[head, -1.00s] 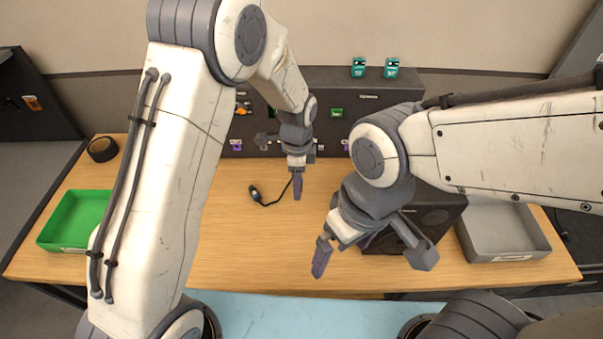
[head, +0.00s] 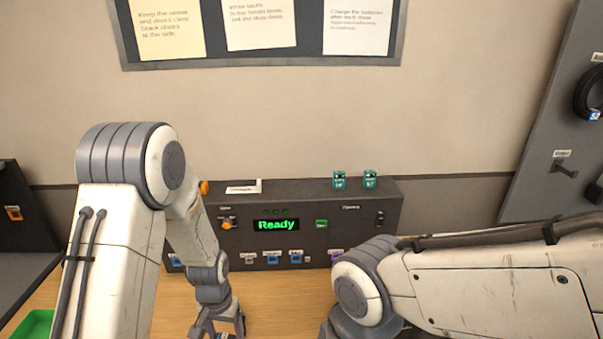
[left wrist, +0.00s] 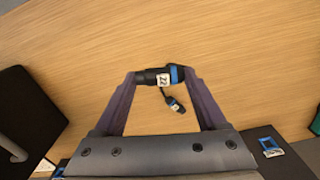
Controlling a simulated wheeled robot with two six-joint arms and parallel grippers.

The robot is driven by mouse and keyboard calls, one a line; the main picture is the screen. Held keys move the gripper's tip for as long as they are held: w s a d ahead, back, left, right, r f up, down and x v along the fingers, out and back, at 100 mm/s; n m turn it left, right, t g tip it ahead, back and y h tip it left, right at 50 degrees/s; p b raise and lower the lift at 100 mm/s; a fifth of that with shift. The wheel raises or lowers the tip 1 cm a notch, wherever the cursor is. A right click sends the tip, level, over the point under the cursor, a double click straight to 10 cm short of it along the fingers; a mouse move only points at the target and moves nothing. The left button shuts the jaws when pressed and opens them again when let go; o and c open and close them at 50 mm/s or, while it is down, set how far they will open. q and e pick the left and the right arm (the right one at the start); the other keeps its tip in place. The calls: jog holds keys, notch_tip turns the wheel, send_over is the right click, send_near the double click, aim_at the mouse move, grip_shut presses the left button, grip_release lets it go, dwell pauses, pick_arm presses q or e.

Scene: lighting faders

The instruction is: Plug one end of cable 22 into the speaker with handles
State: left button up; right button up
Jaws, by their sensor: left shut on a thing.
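My left gripper (left wrist: 163,85) is shut on a black and blue cable plug (left wrist: 150,77) with a white tag reading 22. The plug lies crosswise between the fingertips. The other plug (left wrist: 175,105) of cable 22 hangs on a short black lead just beyond it in the left wrist view. In the head view my left gripper (head: 222,328) is cut by the bottom edge. A black box with a grey curved handle (left wrist: 25,125), perhaps the speaker, is at the left of the left wrist view. My right gripper is below the head view.
A dark console (head: 290,212) with a green "Ready" display and coloured sockets stands at the table's back. Two teal items (head: 355,180) sit on it. A green tray (head: 33,325) is at the lower left. Bare wooden table (left wrist: 100,40) lies around the held plug.

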pick_arm(q)
jog(key=shift+s+a+f+n, duration=0.1)
jog(key=shift+s+a+n, duration=0.3)
jog(key=shift+n, duration=0.3)
jog(key=s+d+m, duration=0.3)
jog(key=d+m, duration=0.9)
jog(key=m, duration=0.3)
jog(key=s+d+r+m, duration=0.1)
jog(key=s+d+m, duration=0.1)
jog(key=d+m, duration=1.1)
jog(key=m, duration=0.3)
jog(key=shift+s, duration=0.4)
